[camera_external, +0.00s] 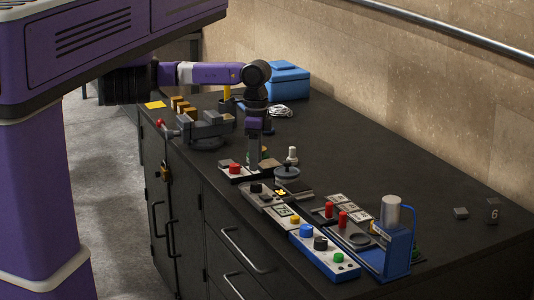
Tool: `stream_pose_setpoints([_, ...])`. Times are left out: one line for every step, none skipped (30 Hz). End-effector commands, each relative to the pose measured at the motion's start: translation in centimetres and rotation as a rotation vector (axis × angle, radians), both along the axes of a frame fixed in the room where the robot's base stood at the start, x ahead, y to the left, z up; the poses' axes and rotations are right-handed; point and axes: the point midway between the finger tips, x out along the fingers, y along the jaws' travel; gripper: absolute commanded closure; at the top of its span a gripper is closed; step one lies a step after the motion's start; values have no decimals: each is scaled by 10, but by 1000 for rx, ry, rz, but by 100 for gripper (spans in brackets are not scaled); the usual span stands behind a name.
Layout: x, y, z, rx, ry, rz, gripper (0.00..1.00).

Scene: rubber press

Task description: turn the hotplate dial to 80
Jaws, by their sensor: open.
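My gripper (254,165) points down at the end of the purple arm, low over the row of small control boxes. It counts as open, but its fingers are small and dark here. Just below and in front of it is a pale box with a black knob (256,188). A pale box with a red button (235,169) is at its left. A round dark plate-like piece (287,172) stands to its right. I cannot tell whether the gripper touches anything.
A blue panel (321,260) with blue, black and green controls and a blue press stand (397,248) are at the front right. A grey vise (208,130) and a blue case (289,82) are behind.

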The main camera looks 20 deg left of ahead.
Motion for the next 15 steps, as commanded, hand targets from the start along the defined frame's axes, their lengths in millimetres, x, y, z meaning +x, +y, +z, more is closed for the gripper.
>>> stream_pose_setpoints([-1,0,-7,1,2,0,47])
stream_pose_setpoints([-1,0,-11,1,2,0,47])
stream_pose_setpoints([-2,0,-17,0,2,0,47])
stream_pose_setpoints([-2,0,-22,0,2,0,47])
stream_pose_setpoints([-2,0,-26,0,1,1,47])
stream_pose_setpoints([-2,-1,-33,0,2,1,47])
stream_pose_setpoints([-2,-1,-37,0,1,1,47])
stream_pose_setpoints([-3,0,-42,0,0,0,47])
stream_pose_setpoints([-3,-1,-47,-2,1,0,47])
stream_pose_setpoints([-4,-1,-51,-1,1,0,47])
stream_pose_setpoints([-4,-1,-54,-1,1,0,47])
stream_pose_setpoints([-4,-1,-58,-2,1,0,47])
stream_pose_setpoints([-4,-2,-61,-3,-1,0,47])
stream_pose_setpoints([-4,-1,-63,-3,-1,0,47])
stream_pose_setpoints([-4,-1,-65,-2,0,0,47])
